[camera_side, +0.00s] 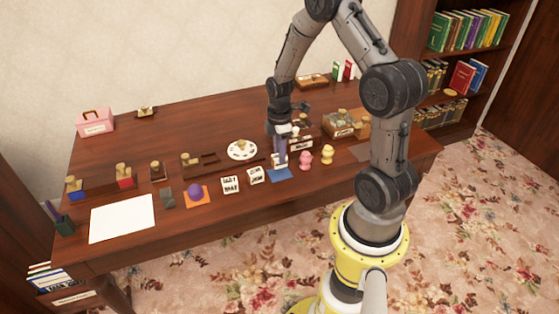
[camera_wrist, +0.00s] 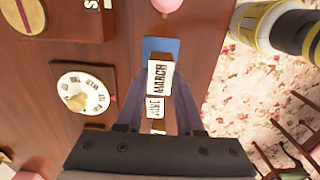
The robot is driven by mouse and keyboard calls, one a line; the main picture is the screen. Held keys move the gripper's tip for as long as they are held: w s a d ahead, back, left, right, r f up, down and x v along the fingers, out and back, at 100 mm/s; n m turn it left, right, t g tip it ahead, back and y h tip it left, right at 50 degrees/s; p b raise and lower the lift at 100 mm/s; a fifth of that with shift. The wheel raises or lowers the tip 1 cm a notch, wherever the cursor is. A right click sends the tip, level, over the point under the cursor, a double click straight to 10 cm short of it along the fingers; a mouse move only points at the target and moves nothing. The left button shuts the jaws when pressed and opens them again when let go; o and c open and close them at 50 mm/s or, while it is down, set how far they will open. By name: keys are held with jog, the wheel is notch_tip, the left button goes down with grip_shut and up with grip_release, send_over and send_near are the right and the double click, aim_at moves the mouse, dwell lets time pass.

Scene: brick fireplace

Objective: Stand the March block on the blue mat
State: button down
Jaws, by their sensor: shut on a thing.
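The March block (camera_wrist: 159,78) is white with dark lettering, and "MARCH" reads on the face towards the wrist camera. My gripper (camera_side: 281,160) is shut on it, with a finger on each side. The blue mat (camera_side: 280,175) lies on the table directly below my gripper. In the wrist view the blue mat (camera_wrist: 152,45) shows beyond and beside the block. I cannot tell whether the block touches the mat.
Two white lettered blocks (camera_side: 230,185) (camera_side: 256,175) stand left of the mat. A pink figure (camera_side: 306,160) and a yellow one (camera_side: 327,154) stand close on its right. A round white dial (camera_side: 242,150) lies behind. A white sheet (camera_side: 122,218) covers the left front.

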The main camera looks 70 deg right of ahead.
jog(key=shift+f, duration=1.6)
jog(key=shift+f, duration=0.15)
jog(key=c, duration=0.5)
grip_release()
jog(key=shift+c, duration=0.2)
